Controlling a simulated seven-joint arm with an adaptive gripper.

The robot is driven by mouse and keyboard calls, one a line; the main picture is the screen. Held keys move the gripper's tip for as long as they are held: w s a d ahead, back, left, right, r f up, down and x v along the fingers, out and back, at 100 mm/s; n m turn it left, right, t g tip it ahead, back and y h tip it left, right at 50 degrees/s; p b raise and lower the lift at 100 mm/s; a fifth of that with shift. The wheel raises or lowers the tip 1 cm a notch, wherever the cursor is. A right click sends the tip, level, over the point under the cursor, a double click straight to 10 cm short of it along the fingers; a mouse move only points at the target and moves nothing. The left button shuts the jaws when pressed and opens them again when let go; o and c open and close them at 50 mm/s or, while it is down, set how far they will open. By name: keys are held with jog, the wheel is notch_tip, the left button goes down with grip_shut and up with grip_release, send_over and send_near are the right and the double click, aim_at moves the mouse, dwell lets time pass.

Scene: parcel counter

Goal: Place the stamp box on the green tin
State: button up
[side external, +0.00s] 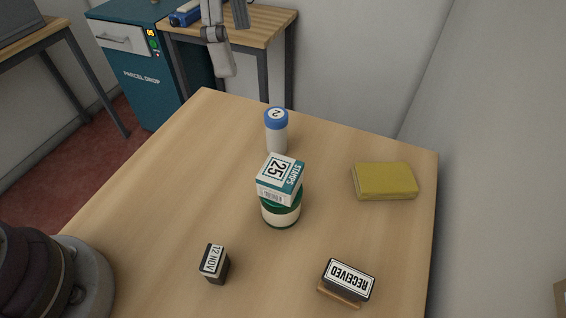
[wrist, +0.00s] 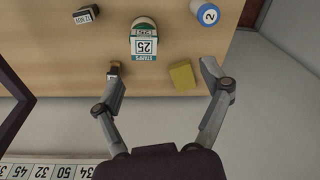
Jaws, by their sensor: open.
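The stamp box (side external: 279,172), white and teal with a "25" on top, rests on the green tin (side external: 281,215), a round tin with a green lid and a cream band. The box covers much of the lid and looks level. In the wrist view the box (wrist: 145,46) is ahead of my fingers, with part of the tin (wrist: 143,22) showing behind it. My gripper (wrist: 162,72) is open and empty, its fingers wide apart. In the side view my gripper (side external: 232,48) is at the top, apart from the box and tin.
A blue-capped white cylinder (side external: 276,134) stands close behind the tin. A yellow block (side external: 385,181) lies right. A date stamp (side external: 215,263) and a "RECEIVED" stamp (side external: 347,281) are in front. The wooden counter (side external: 150,205) is clear at left. A wall borders the right.

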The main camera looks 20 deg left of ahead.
jog(key=s+a+r+n+t, duration=0.1)
jog(key=s+a+n, duration=0.1)
jog(key=a+n, duration=0.3)
jog(key=s+a+r+n+t, duration=0.1)
jog(key=s+a+n+t, duration=0.15)
jog(key=a, duration=0.45)
jog(key=s+a+f+n+t, duration=0.1)
jog(key=s+a+f+n, duration=0.4)
jog(key=s+n, duration=0.1)
jog(key=shift+s+a+f+n+y, duration=0.2)
jog(key=shift+f+n+y, duration=0.1)
jog(key=shift+f+n, duration=0.1)
